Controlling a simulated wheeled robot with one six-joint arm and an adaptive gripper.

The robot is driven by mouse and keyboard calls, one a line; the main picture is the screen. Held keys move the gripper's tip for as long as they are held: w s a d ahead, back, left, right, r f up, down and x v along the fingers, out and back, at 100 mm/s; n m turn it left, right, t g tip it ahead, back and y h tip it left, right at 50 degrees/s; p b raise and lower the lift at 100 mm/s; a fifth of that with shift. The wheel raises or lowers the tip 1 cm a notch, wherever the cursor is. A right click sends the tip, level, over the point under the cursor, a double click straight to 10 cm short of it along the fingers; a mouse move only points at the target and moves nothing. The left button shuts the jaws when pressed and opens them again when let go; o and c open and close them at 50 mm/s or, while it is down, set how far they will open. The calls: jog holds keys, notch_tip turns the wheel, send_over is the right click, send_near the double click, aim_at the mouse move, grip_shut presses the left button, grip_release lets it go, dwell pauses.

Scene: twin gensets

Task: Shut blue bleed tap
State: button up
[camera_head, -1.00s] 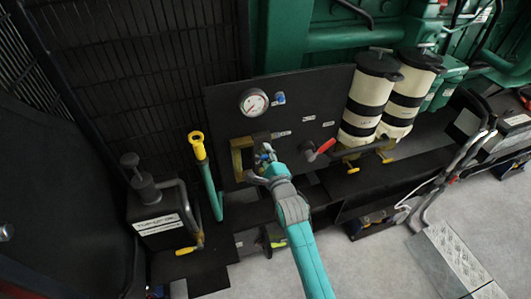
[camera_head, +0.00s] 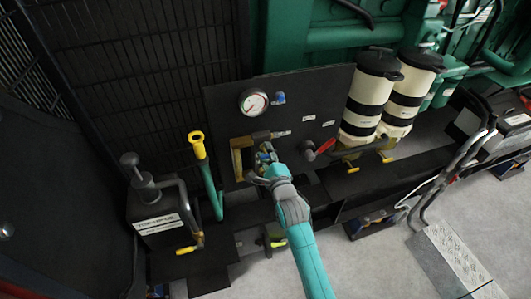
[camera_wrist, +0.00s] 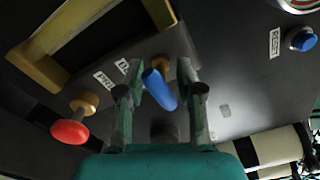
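The blue bleed tap shows in the wrist view as a blue lever handle (camera_wrist: 160,90) on a brass body (camera_wrist: 184,68), mounted on the dark panel. My gripper (camera_wrist: 161,80) is open around it. One finger is on each side of the handle, with gaps visible, so it does not look clamped. In the head view my gripper (camera_head: 263,162) is at the panel's lower part, beside the yellow frame, and its fingers mostly hide the tap. I cannot tell the tap's open or shut position from its handle.
A gauge (camera_head: 253,101) and blue reset button (camera_head: 279,98) sit above. Cream-and-black filters (camera_head: 367,97) stand right. A yellow-topped handle (camera_head: 197,145) stands left.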

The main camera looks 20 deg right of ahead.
jog(key=s, duration=1.1)
jog(key=shift+s, duration=0.35)
jog(key=s+f+n+g, duration=0.1)
jog(key=s+f+n, duration=0.3)
jog(key=s, duration=0.7)
jog(key=s+f+n, duration=0.3)
jog(key=s+n, duration=0.3)
jog(key=s, duration=0.5)
jog(key=s+r+n+g, duration=0.1)
jog(key=s+r+n, duration=0.2)
jog(key=s+n, duration=0.3)
jog(key=s+r+n+g, duration=0.1)
jog(key=s+r+n, duration=0.2)
jog(key=s+n, duration=0.4)
jog(key=shift+s+a, duration=0.15)
jog(key=shift+s, duration=3.75)
